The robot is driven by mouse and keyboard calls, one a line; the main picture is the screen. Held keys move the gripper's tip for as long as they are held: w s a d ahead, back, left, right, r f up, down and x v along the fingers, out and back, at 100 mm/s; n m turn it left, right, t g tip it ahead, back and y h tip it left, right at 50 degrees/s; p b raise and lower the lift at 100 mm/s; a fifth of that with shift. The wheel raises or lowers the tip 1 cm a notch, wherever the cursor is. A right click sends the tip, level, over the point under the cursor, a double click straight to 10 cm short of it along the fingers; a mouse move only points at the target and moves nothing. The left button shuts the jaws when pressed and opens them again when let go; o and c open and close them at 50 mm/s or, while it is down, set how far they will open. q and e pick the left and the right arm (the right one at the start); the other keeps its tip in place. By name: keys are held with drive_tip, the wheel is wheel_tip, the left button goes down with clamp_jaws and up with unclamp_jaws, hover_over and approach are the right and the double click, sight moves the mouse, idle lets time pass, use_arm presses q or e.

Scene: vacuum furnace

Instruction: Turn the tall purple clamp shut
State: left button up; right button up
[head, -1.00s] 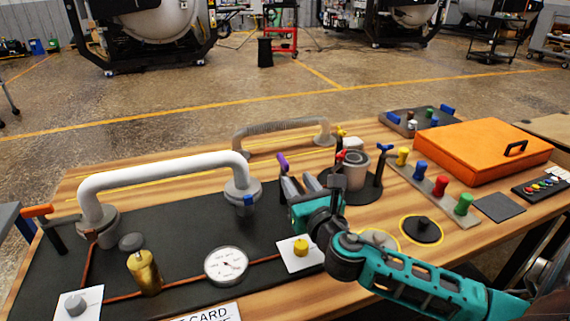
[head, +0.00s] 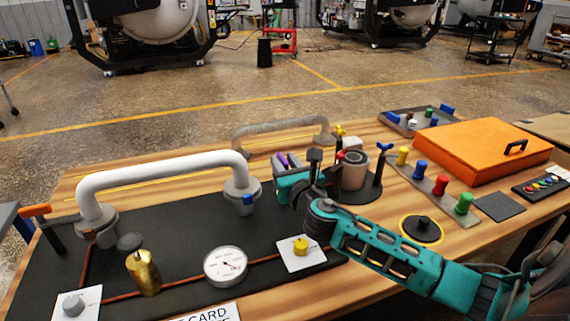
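The tall purple clamp (head: 283,160) stands behind the right foot of the white pipe; only its purple top shows. My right gripper (head: 286,163) is at the clamp, its two grey fingers apart with the purple top showing between them. I cannot tell whether the fingers touch it. The gripper's teal body and wrist hide the clamp's lower part. My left gripper is not in view.
A white pipe (head: 165,171) arches over the dark mat to the left. A grey cylinder (head: 354,172) and a blue-topped clamp (head: 382,158) stand right of the gripper. A gauge (head: 225,266) and a yellow knob (head: 301,247) lie in front. A ribbed hose (head: 280,127) is behind.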

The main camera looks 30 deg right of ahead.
clamp_jaws()
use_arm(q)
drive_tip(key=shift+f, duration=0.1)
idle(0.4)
use_arm(e)
drive_tip(key=shift+a+m+h+p, duration=0.15)
drive_tip(key=shift+m+h+p, duration=0.35)
drive_tip(key=shift+h, duration=0.3)
drive_tip(key=m+g+h+p, duration=0.1)
drive_tip(key=m+h, duration=0.1)
drive_tip(key=shift+a+r+g+h+p, duration=0.1)
drive_tip(key=shift+a+g+h+p, duration=0.05)
drive_tip(key=shift+g+h+p, duration=0.2)
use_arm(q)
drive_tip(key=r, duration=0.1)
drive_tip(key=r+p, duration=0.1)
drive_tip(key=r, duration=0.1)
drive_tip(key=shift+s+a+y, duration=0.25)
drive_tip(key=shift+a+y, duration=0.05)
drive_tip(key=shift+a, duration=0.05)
use_arm(e)
drive_tip(key=m+g+h, duration=0.6)
drive_tip(key=h, duration=0.1)
drive_tip(key=shift+w+a, duration=0.25)
drive_tip(key=shift+w, duration=0.05)
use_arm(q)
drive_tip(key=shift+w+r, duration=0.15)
use_arm(e)
drive_tip(key=shift+g, duration=0.35)
